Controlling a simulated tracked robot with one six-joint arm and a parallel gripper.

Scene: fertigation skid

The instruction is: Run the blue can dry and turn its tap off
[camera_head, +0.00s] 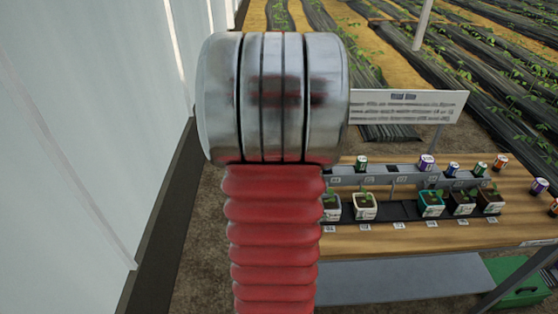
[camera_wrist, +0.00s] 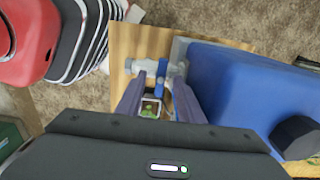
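In the wrist view the large blue can (camera_wrist: 235,88) lies to the right of my gripper. A pale grey tap (camera_wrist: 172,68) sticks out from its left side, with a blue lever (camera_wrist: 161,86) pointing down the picture. My gripper (camera_wrist: 160,84) is open, its two dark fingers apart on either side of the lever. I cannot tell whether either finger touches it. A small pale pot with a green plant (camera_wrist: 150,108) shows between the fingers, below the tap. The can's level and any flow are not visible. In the head view my arm covers the middle, and neither large can nor gripper shows.
In the head view a wooden bench (camera_head: 400,241) carries a grey rail, several potted seedlings (camera_head: 364,207) and small coloured cans (camera_head: 427,162). A sign (camera_head: 407,106) stands behind it. A white wall (camera_head: 70,150) is close on the left. A green box (camera_head: 522,285) is at lower right.

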